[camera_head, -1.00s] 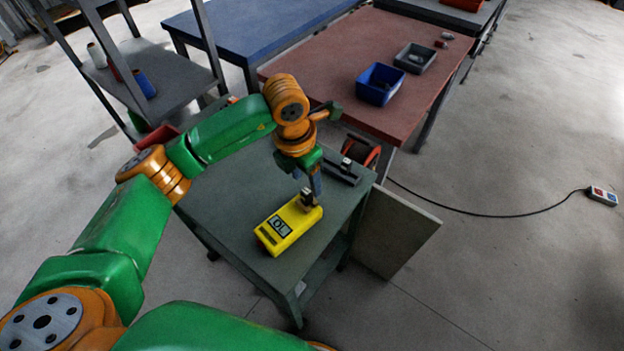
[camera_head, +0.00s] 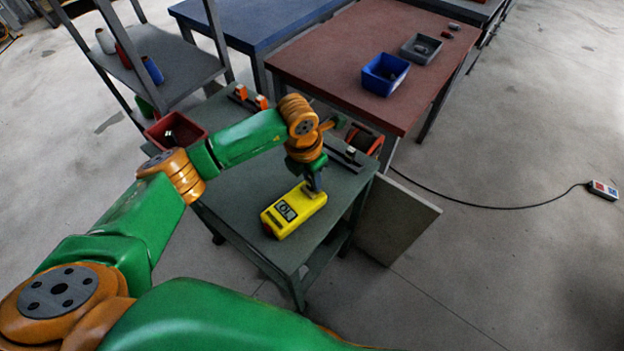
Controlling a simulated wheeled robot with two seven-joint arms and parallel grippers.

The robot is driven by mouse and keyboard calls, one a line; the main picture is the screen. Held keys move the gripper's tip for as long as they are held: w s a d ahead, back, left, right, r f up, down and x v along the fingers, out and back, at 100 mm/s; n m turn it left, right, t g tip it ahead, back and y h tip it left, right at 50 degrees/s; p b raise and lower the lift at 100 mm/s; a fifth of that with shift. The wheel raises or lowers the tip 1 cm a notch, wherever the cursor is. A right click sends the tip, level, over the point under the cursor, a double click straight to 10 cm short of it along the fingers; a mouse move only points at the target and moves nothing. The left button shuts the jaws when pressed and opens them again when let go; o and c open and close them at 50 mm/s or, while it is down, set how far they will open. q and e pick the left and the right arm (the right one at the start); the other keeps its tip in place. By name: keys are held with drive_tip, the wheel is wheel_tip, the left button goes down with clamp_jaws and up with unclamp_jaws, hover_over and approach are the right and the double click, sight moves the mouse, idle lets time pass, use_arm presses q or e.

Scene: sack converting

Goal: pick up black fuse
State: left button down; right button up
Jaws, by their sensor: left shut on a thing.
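My left gripper (camera_head: 314,187) points down at the far end of a yellow meter (camera_head: 291,212) with a small display, which lies on the green-grey table (camera_head: 262,244). The gripper is shut on a small dark thing at that end, which looks like the black fuse. The fuse is almost wholly hidden by the fingers, and I cannot tell whether it still touches the meter. My right gripper is out of view.
A dark rail with a small block (camera_head: 351,153) lies behind the gripper. A red bin (camera_head: 176,131) and orange blocks (camera_head: 262,102) are at the table's back left. A reddish table (camera_head: 350,50) holds a blue bin (camera_head: 385,74) and a grey bin (camera_head: 421,48).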

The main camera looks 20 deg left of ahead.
use_arm(q)
drive_tip(key=shift+r, duration=0.1)
drive_tip(key=shift+r+b, duration=0.25)
drive_tip(key=shift+b, duration=0.05)
drive_tip(key=r, duration=0.1)
drive_tip(key=r+b, duration=0.1)
drive_tip(key=r, duration=0.1)
drive_tip(key=shift+s+d+r+b, duration=0.15)
drive_tip(key=shift+s+d+b, duration=0.15)
drive_tip(key=shift+d, duration=0.05)
drive_tip(key=s+d+r+b, duration=0.2)
drive_tip(key=s+d+r, duration=0.6)
drive_tip(key=s+r, duration=0.1)
drive_tip(key=shift+s+d+b, duration=0.2)
drive_tip(key=shift+s+b, duration=0.2)
drive_tip(key=shift+s, duration=0.15)
